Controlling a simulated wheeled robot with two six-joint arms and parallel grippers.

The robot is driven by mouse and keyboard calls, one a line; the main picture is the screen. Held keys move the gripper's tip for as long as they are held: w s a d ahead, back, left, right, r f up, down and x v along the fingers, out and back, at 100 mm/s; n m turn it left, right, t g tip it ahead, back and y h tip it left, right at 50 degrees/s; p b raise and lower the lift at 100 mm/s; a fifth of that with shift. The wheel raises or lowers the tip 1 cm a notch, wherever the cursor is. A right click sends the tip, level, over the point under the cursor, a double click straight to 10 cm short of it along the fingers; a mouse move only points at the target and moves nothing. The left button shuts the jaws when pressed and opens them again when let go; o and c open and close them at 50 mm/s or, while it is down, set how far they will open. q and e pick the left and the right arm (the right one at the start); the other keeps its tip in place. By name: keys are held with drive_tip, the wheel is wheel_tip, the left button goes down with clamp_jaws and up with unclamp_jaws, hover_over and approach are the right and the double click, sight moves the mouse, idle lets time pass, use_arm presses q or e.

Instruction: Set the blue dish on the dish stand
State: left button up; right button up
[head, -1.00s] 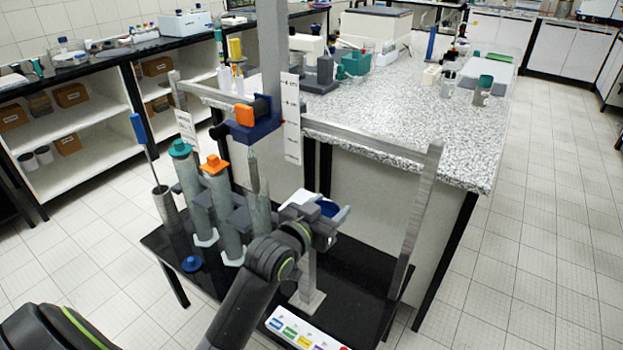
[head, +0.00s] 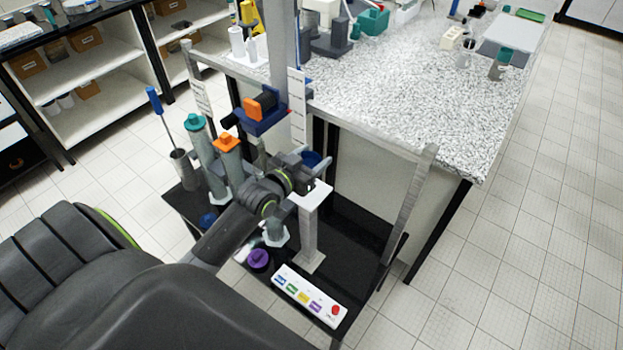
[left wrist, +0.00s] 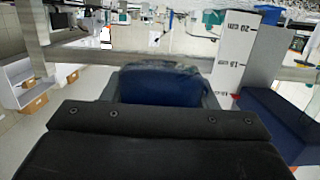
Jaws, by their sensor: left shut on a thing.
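The blue dish (head: 312,159) is held by my left gripper (head: 307,170), whose dark arm comes in from the left. In the left wrist view the dish (left wrist: 165,86) fills the space between the grey fingers. The dish stand (head: 310,238) is a grey post with a white top plate, standing on the black bench. In the head view the dish shows just above and beyond the white top. I cannot tell its height over it, and the gripper partly hides the dish. My right gripper is not in view.
Upright tubes with teal (head: 194,122) and orange (head: 228,142) caps stand left of the stand. A purple cap (head: 258,260) and a white button panel (head: 310,296) lie in front. A metal frame post (head: 411,207) rises at right. A blue-orange clamp (head: 262,112) is behind.

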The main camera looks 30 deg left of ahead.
use_arm(q)
wheel_tip(320, 180, down, 5)
drive_tip(key=shift+f+b, duration=0.15)
drive_tip(key=shift+b, duration=0.65)
drive_tip(key=shift+f+b, duration=0.75)
drive_tip(key=shift+f, duration=0.8)
drive_tip(key=shift+f, duration=0.2)
drive_tip(key=o, duration=1)
drive_tip(key=shift+c, duration=0.2)
drive_tip(key=shift+r, duration=0.1)
